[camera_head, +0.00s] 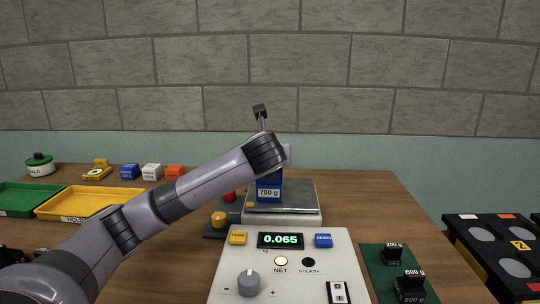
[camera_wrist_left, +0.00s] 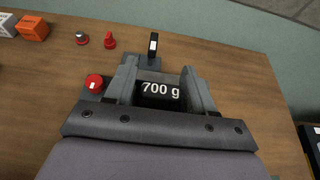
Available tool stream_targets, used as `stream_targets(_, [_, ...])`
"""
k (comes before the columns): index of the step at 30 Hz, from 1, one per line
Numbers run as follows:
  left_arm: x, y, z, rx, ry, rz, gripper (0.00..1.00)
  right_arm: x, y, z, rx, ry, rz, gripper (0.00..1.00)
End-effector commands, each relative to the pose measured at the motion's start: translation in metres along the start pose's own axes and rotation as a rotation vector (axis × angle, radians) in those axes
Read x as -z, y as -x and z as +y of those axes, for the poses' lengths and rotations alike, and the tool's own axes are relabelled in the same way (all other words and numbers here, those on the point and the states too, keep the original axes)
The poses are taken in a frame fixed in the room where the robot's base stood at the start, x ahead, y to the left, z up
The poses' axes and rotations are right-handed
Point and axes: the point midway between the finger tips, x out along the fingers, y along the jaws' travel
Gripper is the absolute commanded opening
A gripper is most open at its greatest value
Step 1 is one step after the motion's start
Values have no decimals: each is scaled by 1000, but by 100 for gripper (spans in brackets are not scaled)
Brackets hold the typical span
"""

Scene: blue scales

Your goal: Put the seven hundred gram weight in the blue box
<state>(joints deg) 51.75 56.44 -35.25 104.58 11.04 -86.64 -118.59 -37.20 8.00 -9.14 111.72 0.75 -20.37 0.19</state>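The seven hundred gram weight (camera_head: 269,193) is dark with a white "700 g" label and is at the scale's metal pan (camera_head: 300,207). In the left wrist view the weight (camera_wrist_left: 160,91) is between the fingers of my left gripper (camera_wrist_left: 160,92), which look flush against both its sides. The wrist hides part of it in the head view, and I cannot tell if its base touches the pan. A blue box (camera_head: 129,171) stands at the back left beside a white and an orange box. My right gripper is not in view.
A yellow tray (camera_head: 85,204) and a green tray (camera_head: 30,197) lie at left. Other weights (camera_head: 410,284) stand on a green mat at right. Red and yellow knobbed items (camera_head: 219,218) are left of the pan.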

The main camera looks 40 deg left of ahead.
Motion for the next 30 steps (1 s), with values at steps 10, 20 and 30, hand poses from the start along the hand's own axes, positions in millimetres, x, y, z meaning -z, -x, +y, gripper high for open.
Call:
stream_targets(10, [0, 0, 0, 0, 0, 1, 77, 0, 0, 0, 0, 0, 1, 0])
stream_targets(20, [-3, 31, -1, 4, -1, -2, 77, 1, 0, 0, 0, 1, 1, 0])
stream_targets(30, [-3, 94, -1, 4, -1, -2, 77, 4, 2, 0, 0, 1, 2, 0])
